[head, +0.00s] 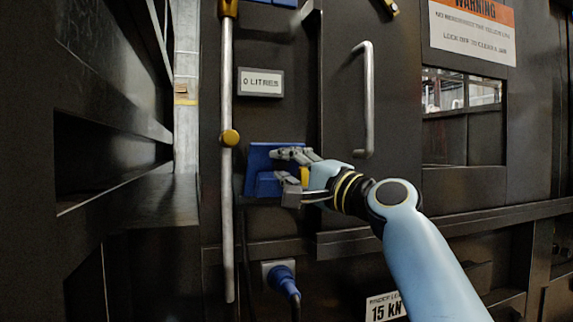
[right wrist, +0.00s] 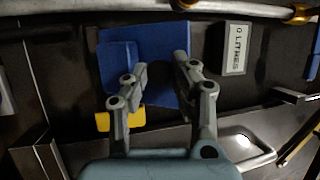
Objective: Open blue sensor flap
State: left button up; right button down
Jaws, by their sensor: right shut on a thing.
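The blue sensor flap (head: 258,158) is on the dark machine front, below the "0 LITRES" label. It also shows in the right wrist view (right wrist: 160,62), behind and between my fingers. My right gripper (head: 288,172) reaches in from the right, its grey fingers at the right part of the flap. In the right wrist view, my right gripper (right wrist: 163,75) has one finger on each side of blue surface, and it is shut on the flap. A yellow piece (right wrist: 120,119) shows beside one finger. The fingers hide part of the flap. My left gripper is not in view.
A vertical metal rod (head: 227,190) with a yellow knob runs just left of the flap. A door handle (head: 368,100) stands out above and right of my gripper. A blue plug with cable (head: 283,281) is below. A dark opening (head: 105,160) is at the left.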

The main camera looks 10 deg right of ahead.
jog(key=shift+f, duration=0.4)
jog(key=c, duration=1.3)
grip_release()
jog(key=shift+w, duration=0.1)
jog(key=shift+c, duration=0.2)
jog(key=shift+w, duration=0.15)
jog(key=shift+r, duration=0.1)
jog(key=v, duration=1.2)
